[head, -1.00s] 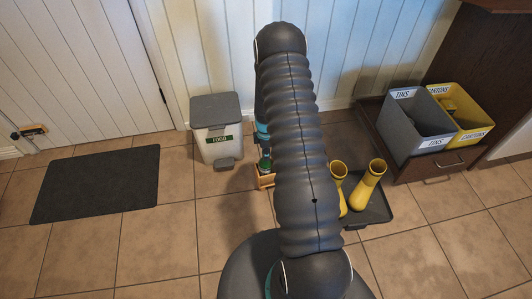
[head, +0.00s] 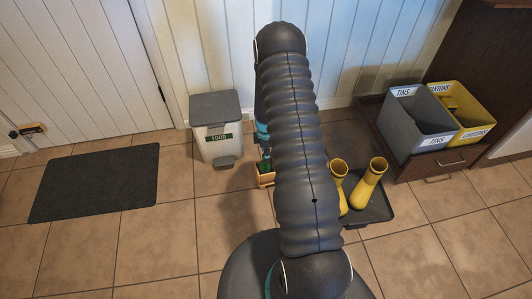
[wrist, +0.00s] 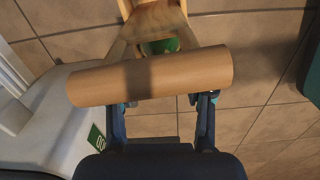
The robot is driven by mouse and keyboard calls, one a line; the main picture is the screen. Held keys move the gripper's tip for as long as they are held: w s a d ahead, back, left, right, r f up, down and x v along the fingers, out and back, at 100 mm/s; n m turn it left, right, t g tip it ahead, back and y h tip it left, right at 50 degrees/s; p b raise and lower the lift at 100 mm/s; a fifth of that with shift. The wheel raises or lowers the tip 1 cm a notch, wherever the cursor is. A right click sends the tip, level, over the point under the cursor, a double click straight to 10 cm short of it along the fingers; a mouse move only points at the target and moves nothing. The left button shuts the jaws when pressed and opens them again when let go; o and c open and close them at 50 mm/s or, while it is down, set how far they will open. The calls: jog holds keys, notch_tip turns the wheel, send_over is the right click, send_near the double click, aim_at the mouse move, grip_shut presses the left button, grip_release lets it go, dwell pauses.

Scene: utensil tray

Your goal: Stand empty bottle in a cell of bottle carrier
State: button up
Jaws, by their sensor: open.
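The wooden bottle carrier (head: 265,180) stands on the tiled floor, largely hidden behind my arm in the head view. In the wrist view its pale wooden end (wrist: 155,20) shows at the top. A thick brown round bar (wrist: 150,76), apparently its handle, crosses the picture. A green thing (wrist: 160,46), probably the bottle, shows partly behind the bar; it is also a small green patch (head: 265,164) at the carrier in the head view. How it sits in a cell is hidden. My gripper (wrist: 166,100) is open, its two fingers apart beside the bar, with nothing visible between them.
A white food bin (head: 218,145) stands just left of the carrier. Yellow boots (head: 368,184) stand on a dark tray (head: 380,212) to the right. Grey tins (head: 412,130) and yellow cartons (head: 479,119) boxes are at the back right. A dark mat (head: 95,183) lies left; front floor is clear.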

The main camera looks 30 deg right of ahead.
jog(key=s+a+r+m+t, duration=0.1)
jog(key=s+a+r+m, duration=0.15)
jog(key=r, duration=0.95)
jog(key=s+a+r+m+t, duration=0.1)
jog(key=s+a+r+m, duration=0.15)
jog(key=r, duration=1.05)
jog(key=s+a+r+m, duration=0.15)
jog(key=a+r, duration=0.25)
jog(key=r, duration=0.8)
jog(key=s+a+r+m+t, duration=0.1)
jog(key=s+a+r+m, duration=0.1)
jog(key=s, duration=0.5)
jog(key=s+a+r+m+t, duration=0.1)
jog(key=s+a+r+m, duration=0.2)
jog(key=s+r, duration=0.2)
jog(key=s+a+r+m+t, duration=0.1)
jog(key=s+r, duration=0.3)
jog(key=s, duration=0.5)
jog(key=shift+s+a+r+m+t+p, duration=0.15)
jog(key=shift+s+a+m+t+p, duration=0.25)
jog(key=shift+a+m, duration=0.45)
jog(key=shift+w, duration=0.1)
